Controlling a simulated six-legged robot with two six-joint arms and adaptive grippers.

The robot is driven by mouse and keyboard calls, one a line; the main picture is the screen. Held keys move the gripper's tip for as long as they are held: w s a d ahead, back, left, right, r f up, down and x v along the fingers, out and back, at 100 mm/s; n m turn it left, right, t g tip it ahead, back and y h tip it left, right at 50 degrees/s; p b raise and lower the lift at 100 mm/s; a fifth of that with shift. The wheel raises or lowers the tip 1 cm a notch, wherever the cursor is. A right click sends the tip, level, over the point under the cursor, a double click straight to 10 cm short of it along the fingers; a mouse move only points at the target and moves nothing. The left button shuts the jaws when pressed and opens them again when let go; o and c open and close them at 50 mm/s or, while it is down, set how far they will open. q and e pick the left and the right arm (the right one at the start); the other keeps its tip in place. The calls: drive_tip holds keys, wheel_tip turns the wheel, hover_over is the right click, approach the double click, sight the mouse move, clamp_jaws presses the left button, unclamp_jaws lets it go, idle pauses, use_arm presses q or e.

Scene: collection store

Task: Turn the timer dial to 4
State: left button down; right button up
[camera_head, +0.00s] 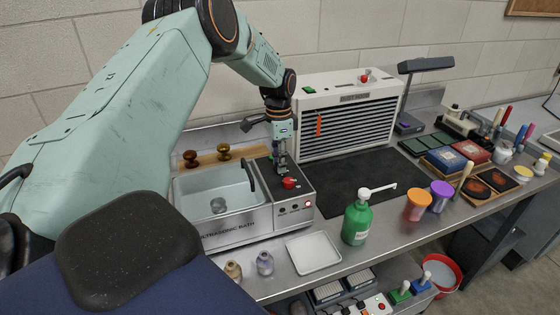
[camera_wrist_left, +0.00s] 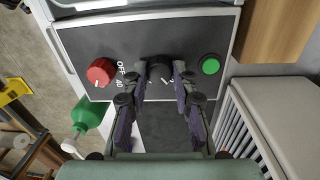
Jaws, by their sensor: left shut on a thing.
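The ultrasonic bath (camera_head: 232,233) is a steel basin with a dark control panel at its right. In the left wrist view my left gripper (camera_wrist_left: 161,80) is shut on a black dial (camera_wrist_left: 160,68), one finger on each side. A white mark shows on the dial, but its reading is too small to tell. A red knob (camera_wrist_left: 101,72), marked OFF and 40, is left of the dial, and a green button (camera_wrist_left: 210,66) is right of it. In the head view my left gripper (camera_head: 279,167) reaches down behind the red knob (camera_head: 288,183) and hides the black dial.
A white slatted cabinet (camera_head: 347,118) stands behind the dark mat (camera_head: 370,187). A green pump bottle (camera_head: 356,224) and a white tray (camera_head: 313,252) are in front. Orange (camera_head: 418,205) and purple (camera_head: 440,196) jars stand further right. The mat is mostly clear.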

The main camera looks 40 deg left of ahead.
use_arm(q)
drive_tip(key=m, duration=0.6)
drive_tip(key=shift+m, duration=0.3)
drive_tip(key=m, duration=0.4)
drive_tip(key=shift+r+y+b, duration=0.1)
drive_tip(key=shift+y+b, duration=0.2)
drive_tip(key=shift+b, duration=0.05)
drive_tip(key=shift+w+r+m, duration=0.1)
drive_tip(key=shift+w+m, duration=0.05)
drive_tip(key=shift+m, duration=0.85)
drive_tip(key=c, duration=1.5)
unclamp_jaws()
drive_tip(key=o, duration=0.4)
drive_tip(key=shift+a, duration=0.1)
drive_tip(key=shift+o, duration=0.2)
